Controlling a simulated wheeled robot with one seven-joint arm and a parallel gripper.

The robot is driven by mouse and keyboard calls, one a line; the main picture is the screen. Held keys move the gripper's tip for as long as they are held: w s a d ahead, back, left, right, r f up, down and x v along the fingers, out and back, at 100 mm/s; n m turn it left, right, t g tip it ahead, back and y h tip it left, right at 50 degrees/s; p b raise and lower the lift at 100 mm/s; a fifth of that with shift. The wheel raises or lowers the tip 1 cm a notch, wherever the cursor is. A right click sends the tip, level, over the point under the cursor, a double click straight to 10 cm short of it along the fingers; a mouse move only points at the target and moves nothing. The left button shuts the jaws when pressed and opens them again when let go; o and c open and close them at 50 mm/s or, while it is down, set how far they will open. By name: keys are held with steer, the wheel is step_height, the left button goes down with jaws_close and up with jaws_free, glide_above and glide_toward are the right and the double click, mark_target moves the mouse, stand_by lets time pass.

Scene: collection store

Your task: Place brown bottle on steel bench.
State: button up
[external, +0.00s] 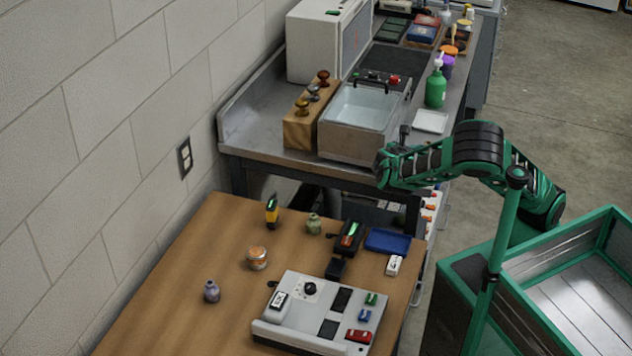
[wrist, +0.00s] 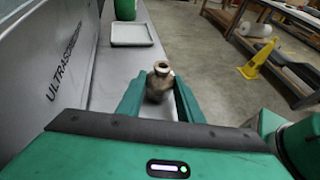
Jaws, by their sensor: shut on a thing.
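The brown bottle (wrist: 160,82), small with a narrow neck and an open round mouth, stands upright between the two green fingers of my gripper (wrist: 158,92) in the wrist view. The gripper is shut on it. The steel bench (external: 262,112) runs along the wall in the external view; its top also shows as a grey strip in the wrist view (wrist: 113,72). My gripper is by the front edge of the bench, beside the ultrasonic bath. I cannot tell whether the bottle touches the bench. In the external view my arm largely hides the gripper and bottle.
The ultrasonic bath (external: 350,143) stands close left of my gripper. A white tray (external: 430,121) and green pump bottle (external: 435,88) stand farther along the bench. A wooden block with knobs (external: 300,128) is left of the bath. The wooden table (external: 180,285) holds several small items.

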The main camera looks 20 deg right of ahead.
steer(key=o, duration=1.1)
steer(key=shift+o, duration=0.2)
